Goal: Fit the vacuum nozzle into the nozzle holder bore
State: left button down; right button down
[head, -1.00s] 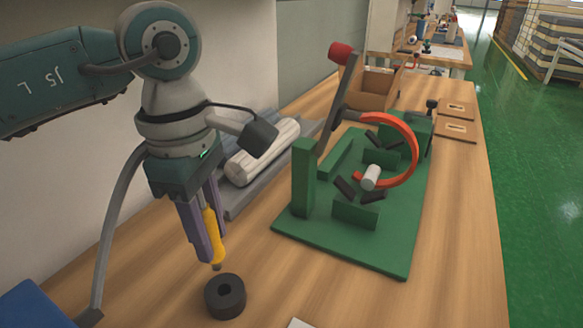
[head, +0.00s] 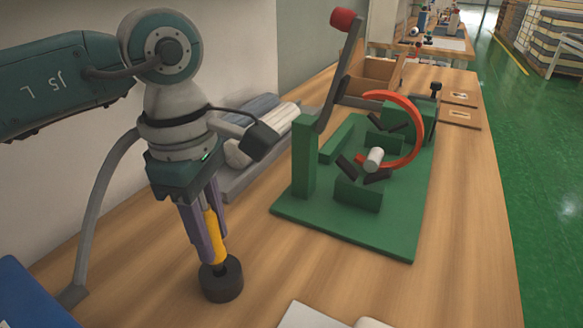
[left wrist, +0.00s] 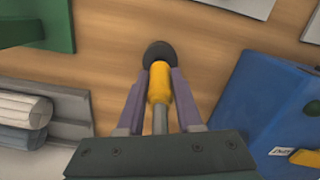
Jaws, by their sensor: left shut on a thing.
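The vacuum nozzle (head: 216,240) is a yellow body with a dark, thin tip. My left gripper (head: 213,250) is shut on it with two purple fingers and holds it nearly upright, tip down. The nozzle holder (head: 222,288) is a dark round block standing on the table directly below. The nozzle tip meets the holder's top at the bore, and the bore is hidden behind it. I cannot tell how deep the tip sits. In the left wrist view the nozzle (left wrist: 159,84) lies between the fingers and its end overlaps the holder (left wrist: 157,51). My right gripper is out of view.
A green fixture (head: 340,237) with a red-orange arc and a lever stands to the right on the wooden table. Rolled material (head: 262,128) lies on a grey tray behind my gripper. A blue object (head: 28,295) is at the lower left. The wood right of the holder is clear.

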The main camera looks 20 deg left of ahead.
aim_at(215, 248)
pick_arm(q)
jog(key=shift+f+b, duration=1.55)
dwell(0.9)
jog(key=c, duration=0.5)
grip_release()
